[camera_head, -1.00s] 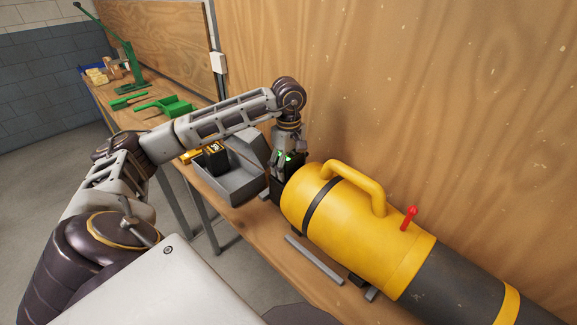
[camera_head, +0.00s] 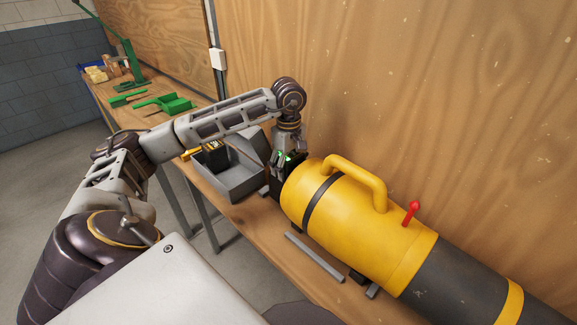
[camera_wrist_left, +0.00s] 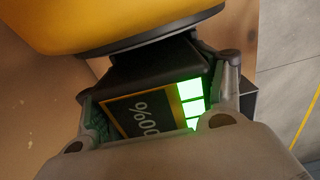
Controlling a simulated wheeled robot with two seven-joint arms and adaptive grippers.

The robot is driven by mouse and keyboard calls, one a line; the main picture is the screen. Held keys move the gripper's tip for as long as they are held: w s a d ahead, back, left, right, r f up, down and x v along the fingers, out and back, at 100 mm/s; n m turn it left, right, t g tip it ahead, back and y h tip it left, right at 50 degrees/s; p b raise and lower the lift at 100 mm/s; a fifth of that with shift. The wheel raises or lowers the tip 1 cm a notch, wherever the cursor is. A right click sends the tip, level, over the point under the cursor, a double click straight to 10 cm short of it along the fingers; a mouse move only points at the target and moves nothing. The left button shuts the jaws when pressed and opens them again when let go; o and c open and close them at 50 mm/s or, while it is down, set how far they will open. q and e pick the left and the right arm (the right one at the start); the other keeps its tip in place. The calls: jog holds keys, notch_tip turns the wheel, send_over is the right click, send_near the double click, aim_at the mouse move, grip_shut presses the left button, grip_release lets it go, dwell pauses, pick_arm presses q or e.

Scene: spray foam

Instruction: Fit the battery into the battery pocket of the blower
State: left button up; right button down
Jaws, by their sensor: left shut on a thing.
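The yellow blower (camera_head: 345,205) lies on the bench along the wooden wall, with a yellow handle on top, a black band and a dark tube to the right. My left gripper (camera_head: 284,160) reaches down at the blower's left end. It is shut on the black battery (camera_wrist_left: 150,68), whose face shows a "00%" label and lit green bars in the left wrist view. The battery lies right against the blower's black-rimmed end (camera_wrist_left: 150,30). The pocket is hidden, so I cannot tell how deep the battery sits. My right gripper is not in view.
A grey open box (camera_head: 240,183) stands on the bench left of the blower, close to my left forearm. A grey bar (camera_head: 314,258) lies in front. Green tools (camera_head: 165,104) lie farther back.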

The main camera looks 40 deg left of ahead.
pick_arm(q)
jog(key=o, duration=1.5)
jog(key=shift+f, duration=0.1)
jog(key=shift+r, duration=0.2)
